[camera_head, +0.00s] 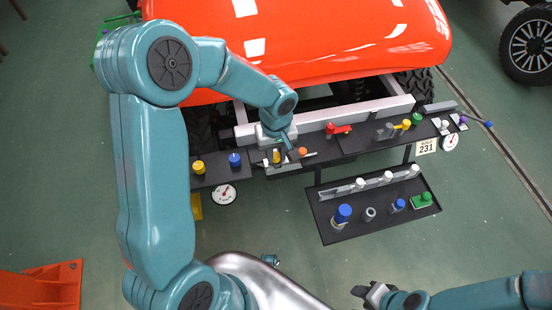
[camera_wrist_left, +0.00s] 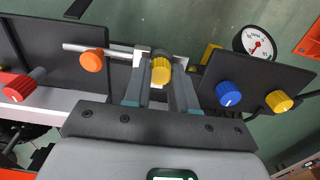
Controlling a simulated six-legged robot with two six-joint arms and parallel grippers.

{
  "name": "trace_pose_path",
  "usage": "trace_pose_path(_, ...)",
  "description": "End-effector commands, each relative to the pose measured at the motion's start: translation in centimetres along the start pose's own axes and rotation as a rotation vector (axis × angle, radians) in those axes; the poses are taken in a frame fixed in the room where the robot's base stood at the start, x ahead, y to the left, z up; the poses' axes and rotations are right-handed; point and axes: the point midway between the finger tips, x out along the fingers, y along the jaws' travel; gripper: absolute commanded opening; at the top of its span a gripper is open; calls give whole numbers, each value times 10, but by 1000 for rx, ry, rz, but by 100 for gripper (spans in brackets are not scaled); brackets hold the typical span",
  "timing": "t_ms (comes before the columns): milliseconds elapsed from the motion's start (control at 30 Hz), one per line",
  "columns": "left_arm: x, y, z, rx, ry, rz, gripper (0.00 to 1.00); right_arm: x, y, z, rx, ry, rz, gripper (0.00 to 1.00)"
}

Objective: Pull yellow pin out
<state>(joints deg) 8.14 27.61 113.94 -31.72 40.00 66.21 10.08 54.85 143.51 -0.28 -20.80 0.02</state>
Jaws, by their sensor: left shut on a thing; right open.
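The yellow pin (camera_head: 276,156) sits at a small metal bracket on the dark panel in front of the orange car body. In the left wrist view its ribbed yellow head (camera_wrist_left: 160,70) shows between the two fingers. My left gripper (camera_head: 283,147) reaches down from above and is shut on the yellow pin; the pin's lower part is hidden. My right gripper (camera_head: 370,294) is at the bottom of the head view, well away from the panel, open and empty.
An orange knob (camera_wrist_left: 92,60) and a metal rod (camera_wrist_left: 88,48) are beside the pin. A blue knob (camera_wrist_left: 228,94), another yellow knob (camera_wrist_left: 278,101) and a gauge (camera_wrist_left: 258,43) are on the other side. A lower dark tray (camera_head: 327,229) holds several parts.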

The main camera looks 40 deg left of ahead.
Motion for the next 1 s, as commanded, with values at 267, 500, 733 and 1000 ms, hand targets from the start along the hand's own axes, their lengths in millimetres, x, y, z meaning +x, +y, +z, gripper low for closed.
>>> trace_pose_path(267,-21,0,0,-1,0,1,0,-13,-5,0,0,0,0,43)
trace_pose_path(500,-42,0,0,0,1,0,0,-26,-9,0,0,0,0,43)
trace_pose_path(733,-62,0,0,1,0,1,0,-38,-14,1,0,0,0,43)
trace_pose_path(1000,-75,0,0,1,0,-1,0,-45,-16,1,0,0,0,43)
